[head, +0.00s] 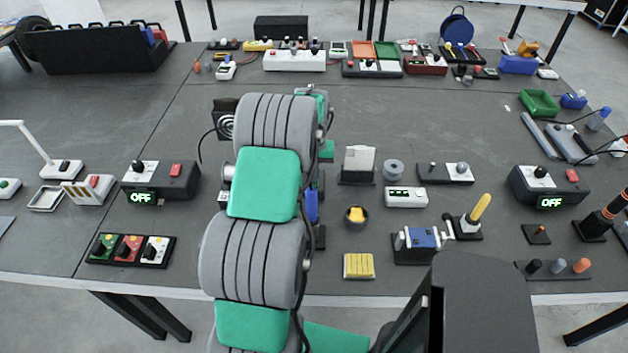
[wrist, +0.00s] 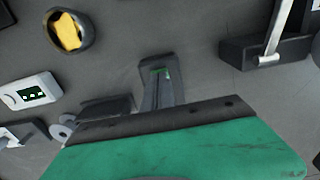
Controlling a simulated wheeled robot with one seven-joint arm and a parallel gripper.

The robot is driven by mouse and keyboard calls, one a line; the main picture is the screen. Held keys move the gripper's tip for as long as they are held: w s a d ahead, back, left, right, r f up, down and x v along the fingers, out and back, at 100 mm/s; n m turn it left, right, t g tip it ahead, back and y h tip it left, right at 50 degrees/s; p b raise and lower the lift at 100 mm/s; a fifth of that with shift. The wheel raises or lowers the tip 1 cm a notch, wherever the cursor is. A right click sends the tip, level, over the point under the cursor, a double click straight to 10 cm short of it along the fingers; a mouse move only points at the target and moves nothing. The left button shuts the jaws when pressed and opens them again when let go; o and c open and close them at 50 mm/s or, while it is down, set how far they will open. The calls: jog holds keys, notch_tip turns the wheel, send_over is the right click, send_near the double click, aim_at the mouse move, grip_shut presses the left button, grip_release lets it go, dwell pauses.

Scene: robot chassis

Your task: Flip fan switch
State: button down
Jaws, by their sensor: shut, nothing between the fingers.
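A small dark fan (head: 225,125) with a round grille stands left of my arm, and my arm partly covers it. A black cable runs from it towards the left. A dark control box (head: 160,182) with a black knob, a red button and a lit green OFF display sits at the left. A similar box (head: 548,187) reading OFF sits at the right. I cannot tell which one is the fan switch. My gripper (wrist: 161,70) is shut and empty in the wrist view, above the grey table, apart from both boxes. My arm hides it in the head view.
A black cup with a yellow piece (head: 356,216) and a white display box (head: 405,197) stand right of my arm. A three-switch panel (head: 131,249) lies at the front left. Several devices line the table's back edge.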

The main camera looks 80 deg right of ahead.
jog(key=shift+r+p, duration=1.9)
jog(key=shift+r, duration=1.55)
